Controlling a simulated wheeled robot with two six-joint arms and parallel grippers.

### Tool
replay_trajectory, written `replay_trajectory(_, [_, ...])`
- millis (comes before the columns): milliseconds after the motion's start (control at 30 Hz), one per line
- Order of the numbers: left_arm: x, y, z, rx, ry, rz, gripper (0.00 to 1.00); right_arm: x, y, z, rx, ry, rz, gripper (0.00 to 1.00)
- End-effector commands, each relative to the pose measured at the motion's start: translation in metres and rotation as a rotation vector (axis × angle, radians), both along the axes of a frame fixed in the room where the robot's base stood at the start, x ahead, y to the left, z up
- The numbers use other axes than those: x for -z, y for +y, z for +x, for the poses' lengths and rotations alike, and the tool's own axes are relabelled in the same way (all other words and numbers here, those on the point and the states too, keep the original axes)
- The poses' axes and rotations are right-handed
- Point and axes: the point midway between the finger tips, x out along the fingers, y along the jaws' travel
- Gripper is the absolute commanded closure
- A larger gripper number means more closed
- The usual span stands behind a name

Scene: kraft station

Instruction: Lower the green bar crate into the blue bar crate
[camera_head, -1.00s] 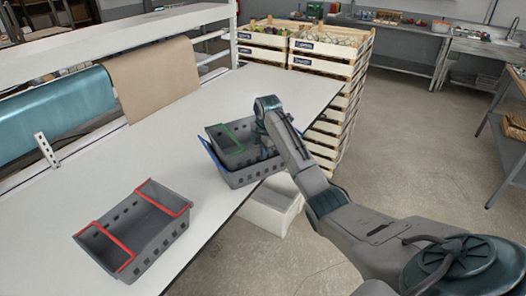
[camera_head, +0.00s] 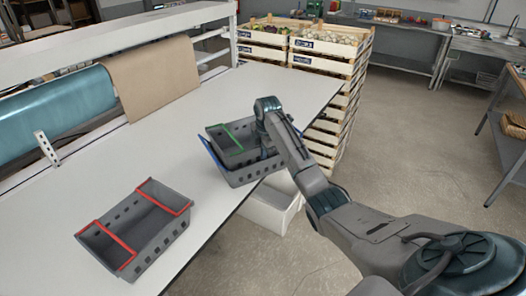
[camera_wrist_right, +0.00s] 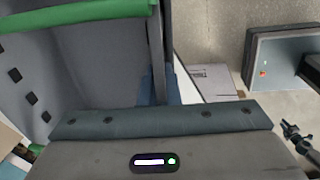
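The grey green bar crate (camera_head: 221,140) is inside or just above the mouth of the grey blue bar crate (camera_head: 243,178), at the table's right edge. It sits slightly askew; whether it rests on the lower crate is unclear. The blue bar (camera_head: 212,157) shows along the left side. My right gripper (camera_head: 266,150) is at the green bar crate's right wall and appears shut on it; its fingertips are hidden. In the right wrist view the green bar (camera_wrist_right: 85,14) crosses the top left, and the crate wall runs down to my gripper. My left gripper is out of view.
A red bar crate (camera_head: 140,226) stands empty on the white table (camera_head: 95,187), nearer and to the left. A white bin (camera_head: 270,207) stands below the table edge. Stacked wooden crates (camera_head: 329,66) stand behind. The table's middle is clear.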

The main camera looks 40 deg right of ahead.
Motion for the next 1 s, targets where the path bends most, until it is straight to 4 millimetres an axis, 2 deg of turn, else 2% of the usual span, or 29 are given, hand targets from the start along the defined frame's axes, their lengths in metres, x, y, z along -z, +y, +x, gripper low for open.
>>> replay_trajectory(100, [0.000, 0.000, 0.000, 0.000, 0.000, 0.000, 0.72, 0.001, 0.000, 0.000, 0.000, 0.002, 0.001, 1.00])
replay_trajectory(233, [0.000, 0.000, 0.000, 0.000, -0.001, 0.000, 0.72, 0.001, 0.001, -0.001, 0.000, 0.003, 0.001, 0.72])
replay_trajectory(600, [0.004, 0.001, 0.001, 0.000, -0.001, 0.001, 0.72, -0.002, 0.000, -0.001, 0.000, 0.004, 0.001, 0.72])
replay_trajectory(767, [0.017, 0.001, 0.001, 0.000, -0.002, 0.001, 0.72, -0.023, 0.000, -0.004, 0.000, 0.000, -0.001, 0.72])
replay_trajectory(1000, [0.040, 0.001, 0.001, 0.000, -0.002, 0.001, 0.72, -0.076, 0.002, -0.012, -0.001, -0.002, 0.001, 0.72])
